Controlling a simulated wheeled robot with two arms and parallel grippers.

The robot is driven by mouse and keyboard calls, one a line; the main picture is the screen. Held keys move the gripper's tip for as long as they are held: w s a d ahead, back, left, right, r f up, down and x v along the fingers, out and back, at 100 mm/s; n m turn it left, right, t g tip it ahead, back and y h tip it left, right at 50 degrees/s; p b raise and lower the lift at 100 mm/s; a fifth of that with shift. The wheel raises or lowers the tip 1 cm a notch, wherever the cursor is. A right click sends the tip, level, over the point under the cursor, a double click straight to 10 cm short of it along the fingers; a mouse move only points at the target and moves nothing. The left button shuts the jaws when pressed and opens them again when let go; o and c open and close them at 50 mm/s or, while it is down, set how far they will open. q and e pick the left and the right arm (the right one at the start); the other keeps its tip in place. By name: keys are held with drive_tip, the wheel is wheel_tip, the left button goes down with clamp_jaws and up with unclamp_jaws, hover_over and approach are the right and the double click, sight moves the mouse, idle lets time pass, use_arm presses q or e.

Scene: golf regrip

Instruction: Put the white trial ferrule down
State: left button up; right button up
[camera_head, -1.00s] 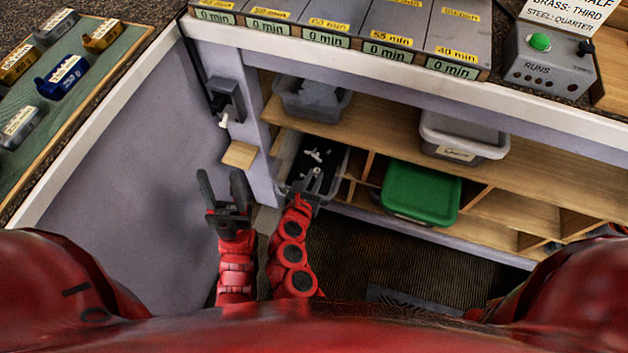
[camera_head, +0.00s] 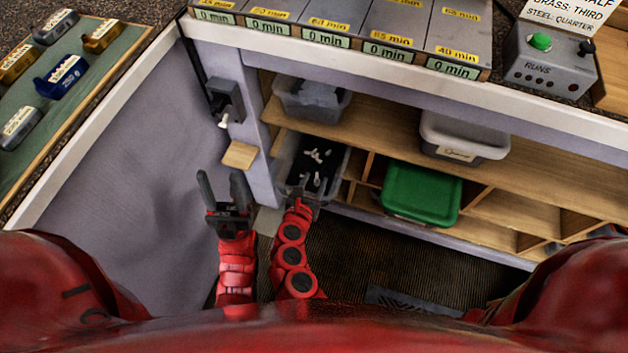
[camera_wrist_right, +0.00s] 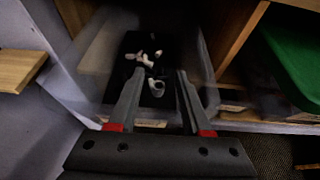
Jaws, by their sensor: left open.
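Several small white ferrules (camera_head: 317,156) lie on the dark floor of a clear grey bin (camera_head: 341,172) on the lower shelf. One white ferrule (camera_wrist_right: 157,87) lies nearest me, apart from the cluster; in the head view it shows at the bin's near end (camera_head: 317,180). Which one is the trial ferrule I cannot tell by looks. My right gripper (camera_wrist_right: 160,75) is open at the bin's near side, its fingers spread on either side of that nearest ferrule. My left gripper (camera_head: 220,182) is open and empty, left of the bin, in front of the purple panel.
A wooden ledge (camera_head: 240,155) juts out left of the bin, below a dark wall holder (camera_head: 226,101) with a white piece. A green-lidded box (camera_head: 422,193) stands right of the bin. Grey bins (camera_head: 312,98) sit on the shelf above. The counter edge overhangs.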

drive_tip(key=shift+r, duration=0.1)
drive_tip(key=shift+r, duration=0.3)
drive_tip(key=p+v, duration=0.2)
drive_tip(key=v, duration=1)
drive_tip(key=shift+r, duration=0.25)
